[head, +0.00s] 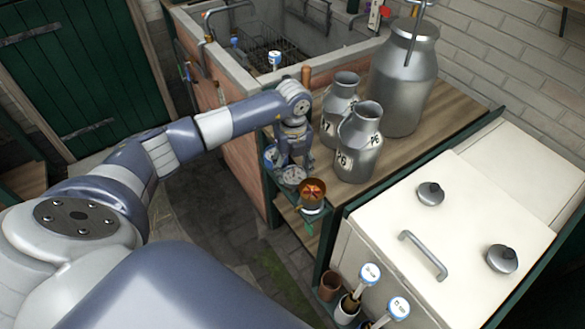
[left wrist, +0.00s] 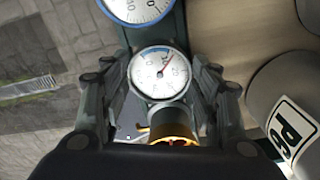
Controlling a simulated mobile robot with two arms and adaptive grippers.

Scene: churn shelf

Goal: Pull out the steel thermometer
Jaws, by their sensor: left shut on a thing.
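The steel thermometer has a round white dial with a red needle; it shows in the left wrist view (left wrist: 158,73) between my left fingers, and in the head view (head: 292,177) just below them. My left gripper (head: 293,164) is shut on it at the shelf's left end; its fingers flank the dial in the left wrist view (left wrist: 160,88). The stem and exact contact are hidden. A second white dial (head: 271,156) with blue marks sits close behind; it also shows in the left wrist view (left wrist: 138,6). My right gripper is not in view.
Metal milk cans (head: 361,150) stand on the wooden top beside my gripper. More dial thermometers (head: 370,273) stand in pots in front. The paved floor on the left is clear.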

